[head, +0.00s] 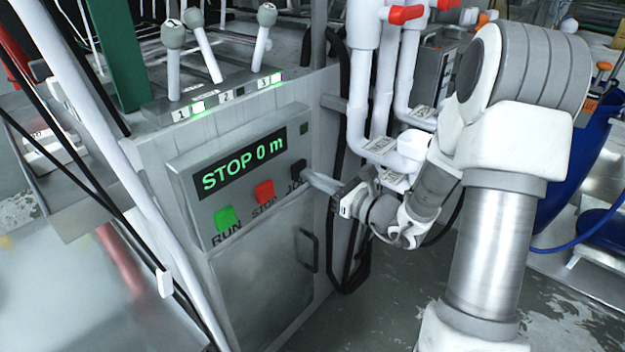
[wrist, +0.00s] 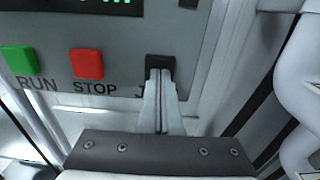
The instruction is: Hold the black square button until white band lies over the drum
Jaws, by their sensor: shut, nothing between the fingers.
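The black square button (head: 297,169) is at the right end of the button row on the grey control panel (head: 190,190), above a label that reads JOG in part. It also shows in the wrist view (wrist: 160,62), its lower part hidden behind my fingertips. My gripper (head: 309,178) is shut and empty, its tips at the button; I cannot tell whether they touch or press it. In the wrist view my gripper (wrist: 159,78) points straight at the button. The display (head: 240,166) reads STOP 0 m in green. I cannot make out the white band or the drum.
A green RUN button (head: 225,219) and a red STOP button (head: 264,192) sit left of the black one. Three levers (head: 174,50) stand on top, with lamps 1 and 3 lit green. White pipes with red valve handles (head: 405,14) rise close behind my gripper.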

